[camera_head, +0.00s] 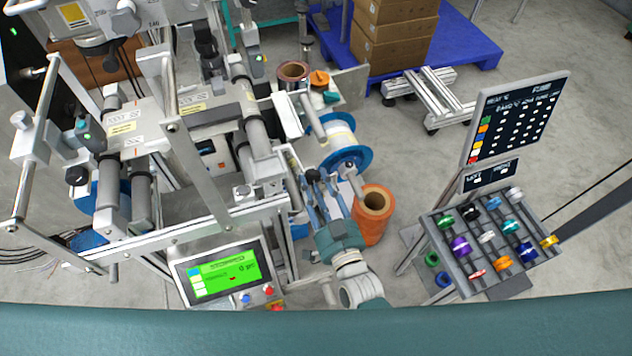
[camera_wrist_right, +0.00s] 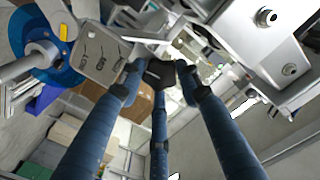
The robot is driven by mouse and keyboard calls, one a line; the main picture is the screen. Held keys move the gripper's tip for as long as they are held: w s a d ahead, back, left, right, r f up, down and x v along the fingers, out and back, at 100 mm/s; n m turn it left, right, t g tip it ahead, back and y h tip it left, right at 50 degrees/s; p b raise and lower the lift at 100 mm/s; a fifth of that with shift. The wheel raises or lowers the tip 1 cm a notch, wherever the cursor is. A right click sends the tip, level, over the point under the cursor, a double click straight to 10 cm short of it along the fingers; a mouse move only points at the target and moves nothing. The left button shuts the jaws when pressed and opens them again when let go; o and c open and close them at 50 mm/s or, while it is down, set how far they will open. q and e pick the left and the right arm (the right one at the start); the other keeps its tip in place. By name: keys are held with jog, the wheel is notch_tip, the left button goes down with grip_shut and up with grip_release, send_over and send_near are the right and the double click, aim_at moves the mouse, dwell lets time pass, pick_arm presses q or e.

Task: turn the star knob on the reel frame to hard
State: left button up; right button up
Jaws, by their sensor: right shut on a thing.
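My right gripper (camera_head: 324,184) reaches up to the machine's reel frame (camera_head: 292,180), beside the orange roll. In the right wrist view its three blue fingers (camera_wrist_right: 160,80) close in around a small dark part, which looks like the star knob (camera_wrist_right: 159,68). The fingertips hide most of the knob, so I cannot read its setting. A grey plate with several dark marks (camera_wrist_right: 101,55) is left of the fingertips. In the head view I cannot make out the knob behind the gripper. My left gripper is not in view.
An orange roll (camera_head: 374,213) stands close to the right of my right gripper, and a blue-flanged reel (camera_head: 346,148) is just above. A screen panel (camera_head: 224,273) is to the left.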

jog(key=shift+w+r+m, duration=0.15)
jog(key=shift+r+m, duration=0.3)
jog(key=shift+m, duration=0.15)
jog(key=o, duration=1.2)
jog(key=shift+c, duration=0.2)
jog(key=shift+f, duration=0.15)
jog(key=shift+s+d+f, duration=0.1)
jog(key=shift+s, duration=0.15)
jog(key=v, duration=1.1)
jog(key=shift+s, duration=0.3)
jog(key=shift+d, duration=0.1)
